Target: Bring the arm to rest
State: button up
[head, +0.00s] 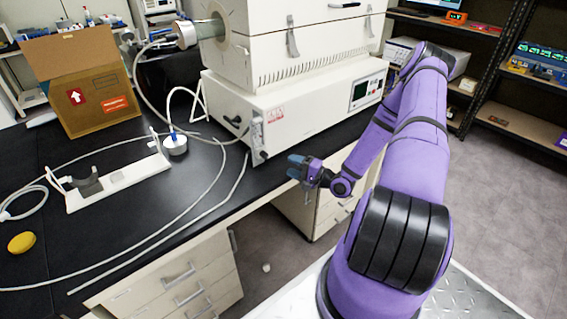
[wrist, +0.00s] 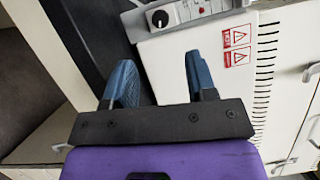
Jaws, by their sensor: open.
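My purple arm reaches out from the lower right in the head view, bent at the elbow. My gripper (head: 299,168) hangs near the front edge of the black bench, just in front of the white furnace-like machine (head: 300,105). In the wrist view, my gripper (wrist: 160,80) has its two blue fingers spread apart with nothing between them. The machine's white side with red warning labels (wrist: 237,45) lies beyond the fingers.
The black bench (head: 110,215) carries a cardboard box (head: 85,85), a white stand (head: 115,180), loose tubes and a yellow object (head: 21,242). Drawers (head: 180,280) sit below. Shelves (head: 520,70) stand at the right. Grey floor (head: 500,190) is open between shelves and arm.

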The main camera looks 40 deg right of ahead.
jog(key=shift+s+d, duration=0.15)
jog(key=shift+s, duration=0.25)
dwell(0.3)
jog(key=w+r+n+g+h, duration=0.55)
jog(key=r+n+g, duration=0.2)
jog(key=r, duration=0.55)
jog(key=s+a+r+n+g+h, duration=0.1)
jog(key=a+r+n+h, duration=0.1)
jog(key=r, duration=0.6)
jog(key=s+a+r+n+g+h, duration=0.1)
jog(key=s+a+r+h, duration=0.1)
jog(key=r, duration=0.6)
jog(key=s+a+r+n, duration=0.1)
jog(key=s+a+r, duration=0.4)
jog(key=s, duration=0.4)
jog(key=s+a+r+n+g+y, duration=0.1)
jog(key=s+a+r, duration=0.4)
jog(key=s, duration=0.4)
jog(key=s+a+r+n+g+y, duration=0.1)
jog(key=s+a+r+n, duration=0.1)
jog(key=s+a+r, duration=0.3)
jog(key=s+a, duration=0.1)
jog(key=s, duration=0.3)
jog(key=shift+a+r, duration=0.25)
jog(key=shift+r, duration=0.1)
